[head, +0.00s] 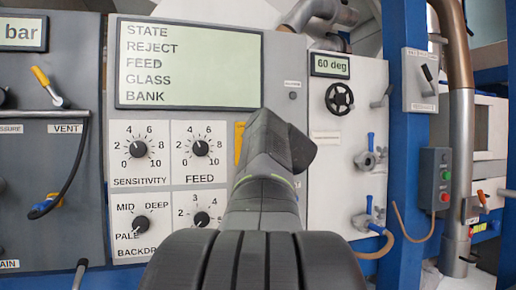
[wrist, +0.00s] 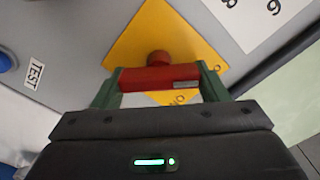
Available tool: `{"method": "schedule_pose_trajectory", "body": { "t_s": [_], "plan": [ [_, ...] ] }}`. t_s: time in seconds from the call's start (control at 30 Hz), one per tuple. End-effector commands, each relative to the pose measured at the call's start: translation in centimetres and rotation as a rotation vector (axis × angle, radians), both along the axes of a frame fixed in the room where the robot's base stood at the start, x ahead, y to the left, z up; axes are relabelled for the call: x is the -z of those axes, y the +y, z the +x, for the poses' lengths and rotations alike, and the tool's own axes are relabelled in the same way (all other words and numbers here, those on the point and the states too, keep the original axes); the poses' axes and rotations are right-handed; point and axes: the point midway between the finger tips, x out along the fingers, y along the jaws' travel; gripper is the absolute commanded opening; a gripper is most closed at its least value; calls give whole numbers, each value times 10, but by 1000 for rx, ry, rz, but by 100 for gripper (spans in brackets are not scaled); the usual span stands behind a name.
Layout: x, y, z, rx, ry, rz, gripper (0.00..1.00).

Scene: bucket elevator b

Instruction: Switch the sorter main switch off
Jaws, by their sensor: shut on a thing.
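The sorter main switch has a yellow plate (wrist: 189,50) and a red handle (wrist: 158,79) on a red hub in the wrist view. The handle lies across the plate, level in that picture. My gripper (wrist: 159,84) has a green finger at each end of the handle and is shut on it. Black lettering on the plate is partly covered by the handle, and I cannot read it fully. In the head view only a strip of the yellow plate (head: 239,140) shows beside my arm, which hides the handle and the fingers.
A display (head: 189,65) reads STATE, REJECT, FEED, GLASS, BANK. The sensitivity knob (head: 138,149) and feed knob (head: 200,148) are left of my arm. A white panel with a black handwheel (head: 339,98) is to the right. A blue button (wrist: 6,62) and TEST label (wrist: 34,75) are near my gripper.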

Motion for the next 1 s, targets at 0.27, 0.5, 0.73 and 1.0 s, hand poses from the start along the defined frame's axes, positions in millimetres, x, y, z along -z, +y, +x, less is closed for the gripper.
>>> {"method": "schedule_pose_trajectory", "body": {
  "t_s": [0.27, 0.5, 0.73, 1.0],
  "plan": [
    [2, 0, 0, -1, 4, -2, 89],
    [1, 0, 0, -1, 2, -1, 89],
    [0, -6, -15, 2, -1, -1, 89],
    [0, -24, -69, 5, -1, -1, 89]
  ]
}}
